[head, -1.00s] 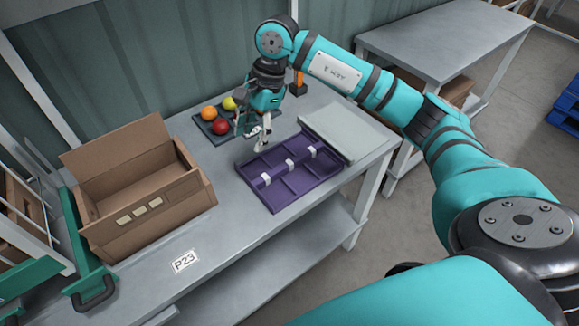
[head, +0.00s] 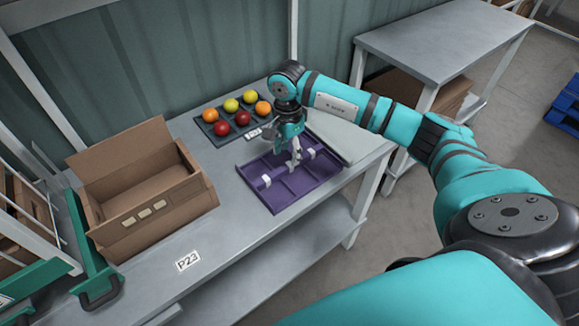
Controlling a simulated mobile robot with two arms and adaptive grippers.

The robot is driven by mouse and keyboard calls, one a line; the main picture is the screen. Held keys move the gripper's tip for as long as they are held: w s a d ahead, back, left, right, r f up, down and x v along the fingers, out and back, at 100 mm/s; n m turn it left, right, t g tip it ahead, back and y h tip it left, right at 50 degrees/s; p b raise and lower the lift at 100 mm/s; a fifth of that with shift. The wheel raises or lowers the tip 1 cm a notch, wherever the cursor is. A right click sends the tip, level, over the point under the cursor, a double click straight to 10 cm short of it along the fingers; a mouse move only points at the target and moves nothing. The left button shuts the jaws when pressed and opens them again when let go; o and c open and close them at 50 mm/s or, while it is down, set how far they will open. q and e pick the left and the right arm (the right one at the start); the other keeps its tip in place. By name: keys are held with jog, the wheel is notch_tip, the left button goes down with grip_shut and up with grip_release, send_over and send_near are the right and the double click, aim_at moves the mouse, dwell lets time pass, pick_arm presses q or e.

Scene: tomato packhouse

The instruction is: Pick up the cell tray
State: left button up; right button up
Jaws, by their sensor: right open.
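My left gripper is not in view.
An open cardboard box (head: 150,195) stands left of the tray. Behind is a dark tray with red, orange and yellow tomatoes (head: 222,128). A pale flat panel (head: 345,140) lies right of the cell tray. The table's front strip is clear near the P23 label (head: 188,261).

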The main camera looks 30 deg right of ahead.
aim_at(290, 164)
jog(key=f, duration=0.2)
jog(key=f+p, duration=0.1)
jog(key=f, duration=0.1)
jog(key=shift+s+d+f+p, duration=0.1)
jog(key=shift+d+f+p, duration=0.1)
jog(key=shift+p, duration=0.1)
jog(key=shift+f, duration=0.4)
jog(key=shift+f+b, duration=0.2)
jog(key=shift+b, duration=0.15)
grip_shut()
